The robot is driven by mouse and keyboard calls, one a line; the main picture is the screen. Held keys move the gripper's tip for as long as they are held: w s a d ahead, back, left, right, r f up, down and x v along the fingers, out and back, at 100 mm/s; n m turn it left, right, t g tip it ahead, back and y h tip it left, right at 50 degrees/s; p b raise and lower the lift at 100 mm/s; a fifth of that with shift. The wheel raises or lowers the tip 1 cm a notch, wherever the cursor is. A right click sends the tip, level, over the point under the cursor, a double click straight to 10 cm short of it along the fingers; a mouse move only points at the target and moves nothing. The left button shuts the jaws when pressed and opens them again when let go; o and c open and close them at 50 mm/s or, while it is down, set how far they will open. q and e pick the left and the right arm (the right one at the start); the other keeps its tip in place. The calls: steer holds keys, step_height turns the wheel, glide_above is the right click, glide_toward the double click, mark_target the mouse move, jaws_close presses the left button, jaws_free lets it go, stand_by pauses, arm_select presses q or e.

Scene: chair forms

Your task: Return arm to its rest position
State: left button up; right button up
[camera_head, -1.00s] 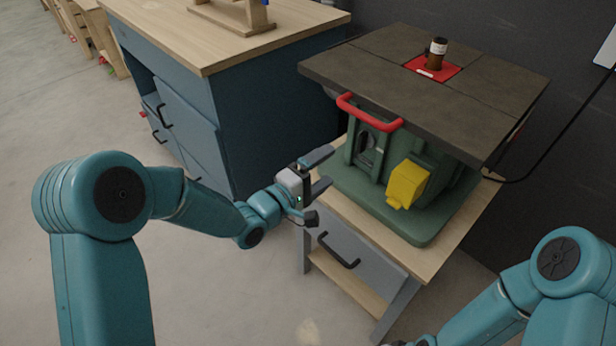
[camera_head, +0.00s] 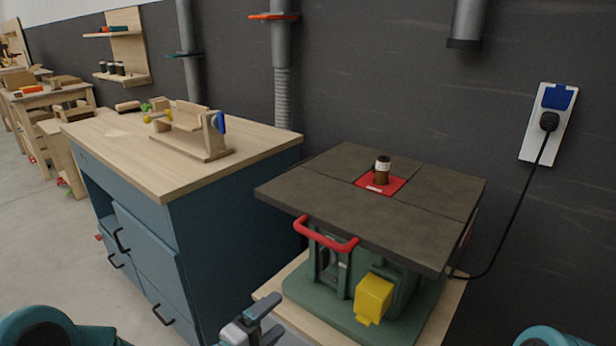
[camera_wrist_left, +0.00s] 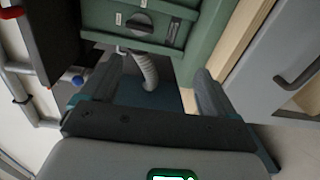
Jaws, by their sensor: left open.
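My left gripper (camera_head: 262,322) shows at the bottom edge of the head view, in front of the wooden stand under the green machine. Its jaws are open and empty. In the left wrist view its two fingers (camera_wrist_left: 158,90) are spread apart, with nothing between them but background. A small part of my left arm (camera_head: 45,328) shows at the bottom left. My right arm (camera_head: 548,337) shows only as a sliver at the bottom right, and its gripper is out of view.
The machine (camera_head: 355,285) has a dark overhanging top (camera_head: 310,190) and a red handle (camera_head: 325,238). It stands on a wooden stand close by. A blue workbench (camera_head: 225,215) is to the left. A black cable (camera_head: 520,215) runs to a wall socket. Open floor lies far left.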

arm_select(q)
steer(key=s+f+n+g+y, duration=0.1)
steer(key=s+f+g+y, duration=0.25)
steer(key=f, duration=0.95)
steer(key=s+a+f+m+g+y, duration=0.1)
steer(key=s+f+m+g, duration=0.5)
steer(key=s, duration=0.5)
steer(key=s+a+f+m+g+y, duration=0.2)
steer(key=s+f+m+g, duration=0.25)
steer(key=s+f, duration=0.5)
step_height(320, 180, up, 20)
steer(key=s+p, duration=0.1)
steer(key=p, duration=1.7)
steer(key=shift+s+d+r+p, duration=0.15)
steer(key=shift+s+d+p, duration=0.1)
steer(key=shift+s+p, duration=0.15)
